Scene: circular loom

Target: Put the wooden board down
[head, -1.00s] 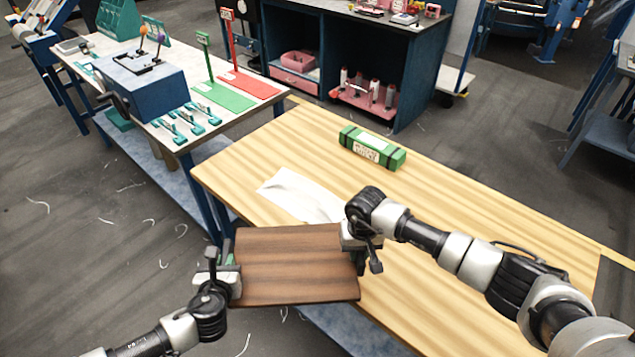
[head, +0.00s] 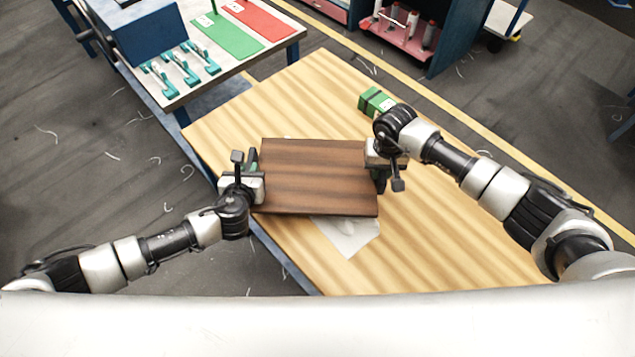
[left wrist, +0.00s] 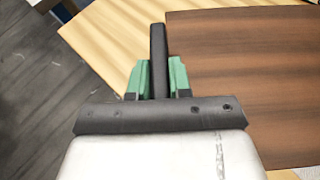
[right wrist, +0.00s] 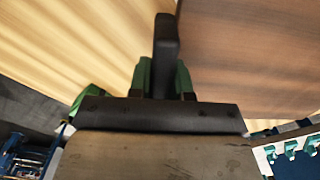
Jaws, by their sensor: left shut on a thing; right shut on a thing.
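The dark brown wooden board (head: 318,175) is held level between my two grippers, over the light wooden table (head: 450,240). It fills the right of the left wrist view (left wrist: 245,75) and the upper right of the right wrist view (right wrist: 250,55). My left gripper (head: 254,170) is shut on the board's left end. My right gripper (head: 378,165) is shut on its right end. In both wrist views a dark upright handle sits between the green fingers. I cannot tell how high the board is above the table.
A white sheet (head: 348,240) lies on the table, partly under the board. A green box (head: 374,102) lies beyond my right gripper, partly hidden. A side bench at the upper left holds teal clips (head: 180,68), a green panel (head: 226,38) and a blue box (head: 135,30). The table's right part is clear.

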